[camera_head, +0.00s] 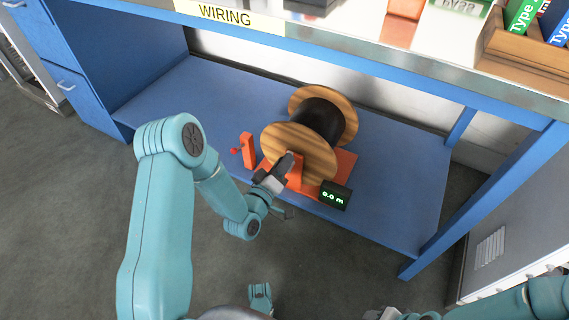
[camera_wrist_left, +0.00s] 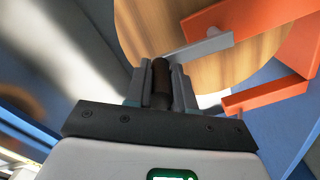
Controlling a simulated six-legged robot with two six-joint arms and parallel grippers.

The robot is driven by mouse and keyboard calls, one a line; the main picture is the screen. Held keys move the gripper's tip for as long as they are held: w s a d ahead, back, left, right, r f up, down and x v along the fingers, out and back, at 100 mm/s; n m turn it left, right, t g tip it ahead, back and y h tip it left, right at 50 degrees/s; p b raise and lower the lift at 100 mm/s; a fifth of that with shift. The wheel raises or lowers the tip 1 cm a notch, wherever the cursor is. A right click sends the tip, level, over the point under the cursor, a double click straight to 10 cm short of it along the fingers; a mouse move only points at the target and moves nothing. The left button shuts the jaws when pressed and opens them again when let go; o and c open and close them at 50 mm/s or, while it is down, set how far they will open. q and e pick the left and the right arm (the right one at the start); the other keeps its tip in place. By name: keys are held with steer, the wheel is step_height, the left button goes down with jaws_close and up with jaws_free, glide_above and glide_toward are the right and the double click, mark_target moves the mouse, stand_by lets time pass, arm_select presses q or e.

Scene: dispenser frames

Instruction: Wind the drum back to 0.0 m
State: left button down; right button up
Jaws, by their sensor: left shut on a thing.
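The drum (camera_head: 298,152) has two round wooden flanges with black cable wound between them, and sits in an orange stand on the blue lower shelf. Its small black display (camera_head: 335,196) reads 0.0 m in green. My left gripper (camera_head: 284,167) is at the near flange. In the left wrist view it is shut on the dark brown crank handle (camera_wrist_left: 161,78), which stands between the fingers. The grey crank arm (camera_wrist_left: 203,47) lies across the wooden flange there. Of my right arm, only a part shows at the bottom right; its fingers cannot be made out.
An orange post with a red knob (camera_head: 235,151) stands left of the drum. The blue shelf (camera_head: 165,95) is clear to the left. A blue leg (camera_head: 480,200) slants at the right.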

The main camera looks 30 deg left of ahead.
steer(key=shift+s, duration=0.1)
arm_select(q)
steer(key=c, duration=1)
jaws_free()
steer(key=s+p, duration=0.1)
steer(key=s, duration=0.4)
steer(key=s+p, duration=0.1)
steer(key=s, duration=0.5)
steer(key=s+p, duration=0.1)
steer(key=s, duration=0.4)
steer(key=shift+s+a, duration=0.15)
steer(key=shift+a, duration=0.15)
arm_select(e)
steer(key=r, duration=0.1)
steer(key=s+r, duration=0.1)
steer(key=r, duration=0.1)
steer(key=shift+s+a+g, duration=0.2)
steer(key=shift+a+g, duration=0.05)
steer(key=shift+g, duration=0.05)
